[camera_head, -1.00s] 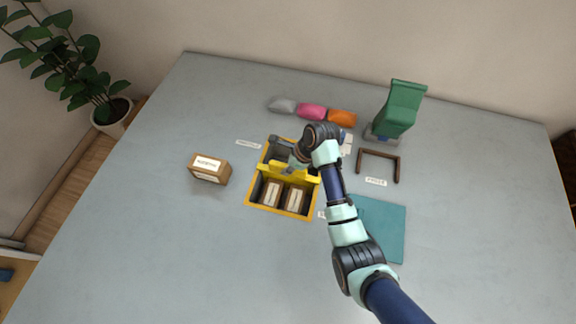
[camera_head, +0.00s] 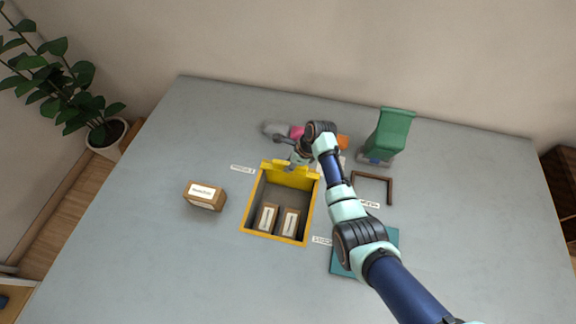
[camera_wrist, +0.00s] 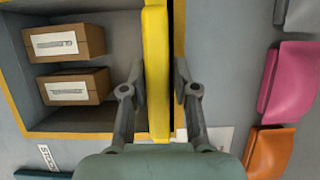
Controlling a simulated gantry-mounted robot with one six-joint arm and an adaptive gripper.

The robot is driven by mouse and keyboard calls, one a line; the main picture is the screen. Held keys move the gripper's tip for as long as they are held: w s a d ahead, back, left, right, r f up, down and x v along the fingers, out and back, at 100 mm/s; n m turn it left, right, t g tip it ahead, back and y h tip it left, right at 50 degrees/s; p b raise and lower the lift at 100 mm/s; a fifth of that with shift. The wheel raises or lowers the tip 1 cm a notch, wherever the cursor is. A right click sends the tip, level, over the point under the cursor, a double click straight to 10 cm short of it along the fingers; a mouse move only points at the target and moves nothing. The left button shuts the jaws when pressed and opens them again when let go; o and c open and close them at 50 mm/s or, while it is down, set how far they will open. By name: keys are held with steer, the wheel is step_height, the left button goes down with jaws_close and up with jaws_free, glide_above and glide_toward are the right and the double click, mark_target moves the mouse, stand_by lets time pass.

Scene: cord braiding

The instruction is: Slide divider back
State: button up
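The yellow divider (camera_head: 290,178) stands across the far end of the yellow-rimmed box (camera_head: 248,212), close to its back wall. In the wrist view the divider (camera_wrist: 156,60) runs between the two fingers of my gripper (camera_wrist: 160,75). One finger is on the box's inner side and the other on the back-wall side. The fingers look closed on it, though the contact at the tips is partly hidden. My gripper (camera_head: 293,160) also shows above the divider in the head view. Two labelled brown blocks (camera_head: 267,217) (camera_head: 290,222) lie side by side at the box's near end.
A labelled brown block (camera_head: 205,196) stands left of the box. Grey, pink (camera_wrist: 290,80) and orange (camera_wrist: 270,150) packets lie behind it. A green dispenser-like object (camera_head: 389,132), a brown frame (camera_head: 390,190) and a teal mat (camera_head: 343,262) are to the right.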

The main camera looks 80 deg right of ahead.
steer(key=shift+o, duration=1.1)
steer(key=shift+d, duration=0.15)
steer(key=v, duration=1.2)
